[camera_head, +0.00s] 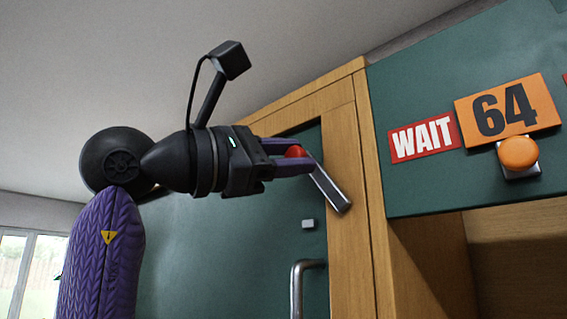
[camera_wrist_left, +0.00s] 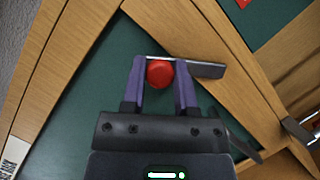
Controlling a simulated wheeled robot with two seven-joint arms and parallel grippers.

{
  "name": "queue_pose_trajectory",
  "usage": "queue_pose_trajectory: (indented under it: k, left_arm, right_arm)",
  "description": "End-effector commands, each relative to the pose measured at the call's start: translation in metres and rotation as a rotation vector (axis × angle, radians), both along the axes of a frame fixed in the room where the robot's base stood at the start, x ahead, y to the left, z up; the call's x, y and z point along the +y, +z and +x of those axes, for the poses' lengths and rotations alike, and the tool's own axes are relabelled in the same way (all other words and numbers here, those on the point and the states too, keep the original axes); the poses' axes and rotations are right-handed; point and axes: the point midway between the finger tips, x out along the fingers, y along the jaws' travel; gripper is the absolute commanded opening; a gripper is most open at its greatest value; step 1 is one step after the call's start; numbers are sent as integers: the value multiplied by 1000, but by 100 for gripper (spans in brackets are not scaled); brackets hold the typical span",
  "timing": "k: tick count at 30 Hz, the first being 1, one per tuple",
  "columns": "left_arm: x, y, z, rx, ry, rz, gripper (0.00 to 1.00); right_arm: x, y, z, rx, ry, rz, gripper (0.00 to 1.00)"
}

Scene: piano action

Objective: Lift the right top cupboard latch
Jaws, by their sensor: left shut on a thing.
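The latch is a flat silver metal bar (camera_head: 328,187) with a round red knob (camera_head: 295,151) at its upper left end. In the head view the bar slants down to the right, from the green cupboard door (camera_head: 230,265) onto the wooden frame. My left gripper (camera_head: 297,158) comes in from the left, its purple fingers on either side of the knob and shut on it. The left wrist view shows the red knob (camera_wrist_left: 160,73) between the two fingertips, with the silver bar (camera_wrist_left: 205,70) running off to the right. My right gripper is in neither view.
A silver door handle (camera_head: 298,285) and a small grey block (camera_head: 308,224) sit below the latch. To the right, a green panel carries a red "WAIT" sign (camera_head: 424,138), an orange "64" sign (camera_head: 508,105) and an orange button (camera_head: 518,152). An open wooden compartment (camera_head: 520,250) lies under it.

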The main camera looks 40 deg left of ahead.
Motion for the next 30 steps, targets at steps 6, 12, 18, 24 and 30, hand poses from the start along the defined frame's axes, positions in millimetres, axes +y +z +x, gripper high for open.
queue_pose_trajectory:
  k: [6, 12, 18, 24, 30]
  left_arm:
    - [-13, 8, -2, -18, -3, 203, 0]
    - [-24, 12, -3, -32, -2, 383, 0]
    - [-34, 14, -3, -44, -2, 535, 0]
    - [-41, 14, -3, -51, -2, 643, 0]
    - [-46, 13, -4, -55, -2, 708, 0]
  right_arm:
    - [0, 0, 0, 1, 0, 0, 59]
    - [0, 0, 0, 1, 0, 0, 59]
    - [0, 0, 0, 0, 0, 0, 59]
    - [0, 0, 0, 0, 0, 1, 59]
    - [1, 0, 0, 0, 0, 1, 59]
